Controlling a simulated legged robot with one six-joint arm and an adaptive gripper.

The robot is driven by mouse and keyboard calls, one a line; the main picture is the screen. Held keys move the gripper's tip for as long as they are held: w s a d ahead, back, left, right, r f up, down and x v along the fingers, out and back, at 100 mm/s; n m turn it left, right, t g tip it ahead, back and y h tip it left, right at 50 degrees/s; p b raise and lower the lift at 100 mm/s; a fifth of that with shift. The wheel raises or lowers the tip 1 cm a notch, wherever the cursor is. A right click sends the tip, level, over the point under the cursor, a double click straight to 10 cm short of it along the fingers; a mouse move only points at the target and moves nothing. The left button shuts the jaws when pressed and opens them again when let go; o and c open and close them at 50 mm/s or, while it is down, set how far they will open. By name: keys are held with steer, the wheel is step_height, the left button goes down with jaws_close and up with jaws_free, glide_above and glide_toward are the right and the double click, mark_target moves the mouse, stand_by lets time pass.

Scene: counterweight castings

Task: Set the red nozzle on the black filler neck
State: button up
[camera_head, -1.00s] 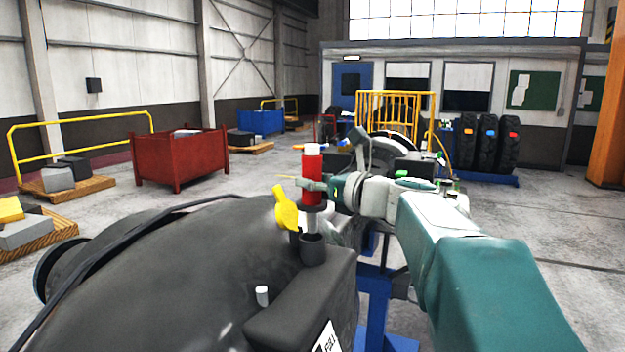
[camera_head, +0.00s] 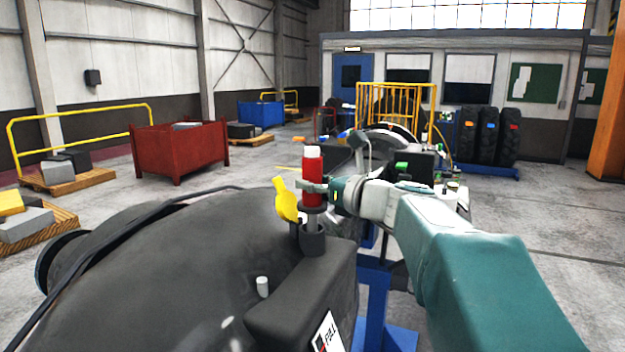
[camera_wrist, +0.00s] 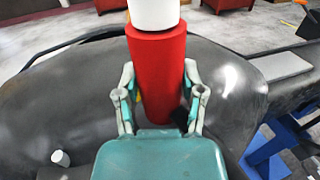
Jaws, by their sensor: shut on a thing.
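The red nozzle (camera_head: 313,183) is upright, with a white top, a dark collar and a short grey spout below. My gripper (camera_head: 314,186) is shut around its red body from the right. In the wrist view the red nozzle (camera_wrist: 157,75) stands between the two fingers of my gripper (camera_wrist: 160,98). The black filler neck (camera_head: 312,241) rises from the dark casting directly below the nozzle. The spout's lower end meets the neck's mouth in the picture; I cannot tell how far inside it is. The collar is above the rim. The wrist view hides the neck.
A yellow flap (camera_head: 285,200) stands tilted just left of the nozzle. A small white peg (camera_head: 263,287) sticks up from the black casting (camera_head: 180,275). A black hose (camera_head: 125,218) lies across it. A blue stand (camera_head: 375,310) is at the right.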

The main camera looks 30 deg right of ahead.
mark_target(320, 204)
steer(key=shift+f, duration=1.9)
steer(key=o, duration=1)
steer(key=shift+f, duration=0.15)
steer(key=shift+s, duration=0.1)
steer(key=v, duration=1.1)
steer(key=shift+s, duration=0.4)
steer(key=shift+d, duration=0.1)
